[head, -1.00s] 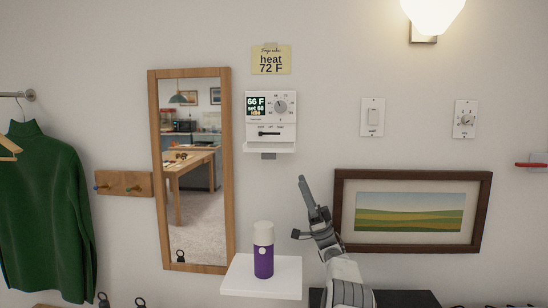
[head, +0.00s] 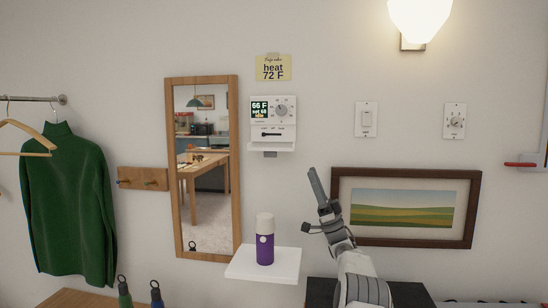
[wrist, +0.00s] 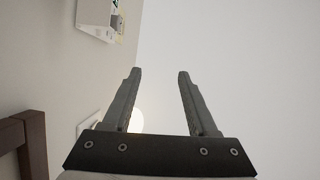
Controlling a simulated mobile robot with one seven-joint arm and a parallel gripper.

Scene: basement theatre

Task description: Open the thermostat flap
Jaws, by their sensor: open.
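The white thermostat (head: 273,143) is on the wall in the upper middle of the head view, below a yellow note reading "heat 72 F". Its screen (head: 259,110) reads 66 F, set 68. A dial sits beside the screen, and a slider slot shows on the panel below. A white ledge-like flap (head: 271,149) juts out at its bottom, with a small grey tab beneath. My gripper (head: 312,172) is below and right of the thermostat, pointing up, with nothing between its fingers. In the wrist view my gripper (wrist: 160,72) is open, and the thermostat (wrist: 96,18) shows at the top left.
A white shelf (head: 236,268) with a purple bottle (head: 265,245) stands out below the thermostat. A framed picture (head: 338,205) hangs to the right of it, close to my arm. A mirror (head: 233,160) hangs at left. A switch (head: 367,118) and a dial plate (head: 454,122) are at right.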

